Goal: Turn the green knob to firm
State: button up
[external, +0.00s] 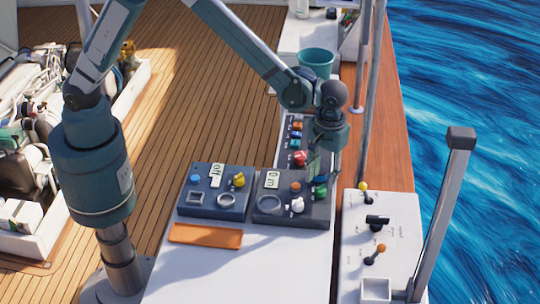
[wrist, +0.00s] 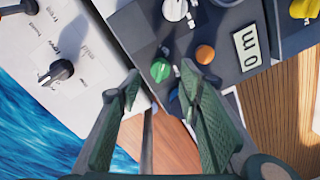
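The green knob (external: 320,191) sits at the right edge of a dark control box (external: 265,217) with a display reading "0 m". In the wrist view the green knob (wrist: 160,70) shows just beyond and between my fingertips. Small white marks lie beside it, too small to read. My gripper (external: 314,168) points down above the right side of this box. In the wrist view my gripper (wrist: 158,82) is open, one finger on each side of the knob's line of sight. I see no clear contact with the knob.
An orange button (wrist: 205,54) and a white knob (external: 297,205) are close by on the same box. A red knob (external: 299,158) stands behind. A second box with a yellow knob (external: 238,180) is at left. A white lever panel (external: 385,225) is at right.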

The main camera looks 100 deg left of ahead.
aim_at(321, 186)
jog(key=shift+s+f, duration=0.1)
jog(key=shift+f, duration=2.3)
jog(key=c, duration=0.9)
